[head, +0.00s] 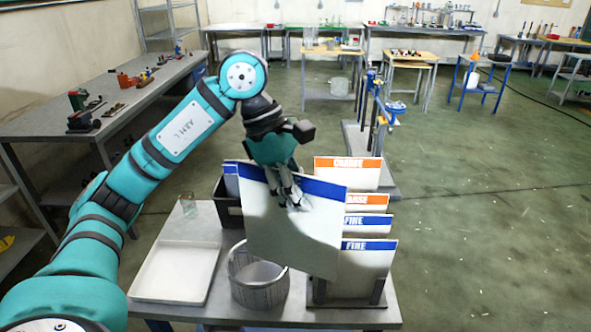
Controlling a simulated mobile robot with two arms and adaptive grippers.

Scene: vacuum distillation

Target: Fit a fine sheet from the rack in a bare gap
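My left gripper (293,197) is shut on a pale sheet (290,238) with a blue top band. The sheet hangs tilted above the table, in front of the rack's left part and behind the basket's rim in the picture; its print cannot be read. The rack (318,293) at the right holds upright sheets in a row: two blue-banded fine sheets (368,262) in front and two orange-banded coarse sheets (349,176) behind. The held sheet hides part of the rack, so its gaps cannot be told. My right gripper is not in view.
A round metal basket (250,290), a white tray (172,272) and a small glass (188,204) stand on the table. A dark crate (229,215) is behind the held sheet, with a blue-banded edge (231,169) above it. A stand (372,125) rises beyond.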

